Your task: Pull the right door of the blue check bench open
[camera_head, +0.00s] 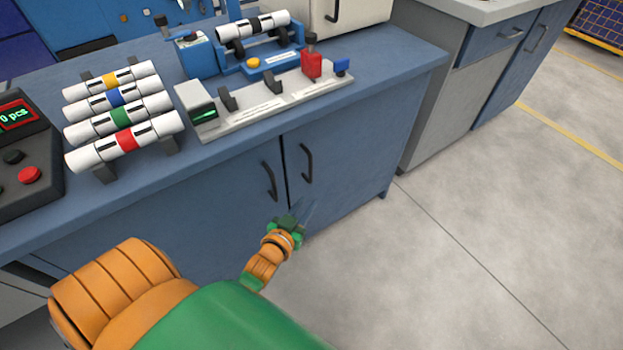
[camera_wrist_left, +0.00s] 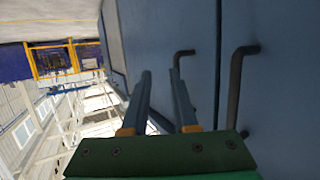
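The blue check bench (camera_head: 225,165) has two closed doors with a thin gap between them. The right door (camera_head: 350,150) carries a dark upright bar handle (camera_head: 306,164); the left door's handle (camera_head: 269,181) is just across the gap. My left gripper (camera_head: 303,208) is in front of the bench, below the right handle. In the left wrist view its two fingers (camera_wrist_left: 161,72) are apart with nothing between them. There the right door's handle (camera_wrist_left: 182,53) shows just beyond one fingertip, which partly covers it. Whether they touch I cannot tell. My right gripper is out of view.
The bench top holds a rack of white pipes (camera_head: 125,110), a grey gauge fixture (camera_head: 265,105) and a control box (camera_head: 28,155). A grey cabinet (camera_head: 430,110) stands right of the bench. The floor (camera_head: 450,240) in front is clear.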

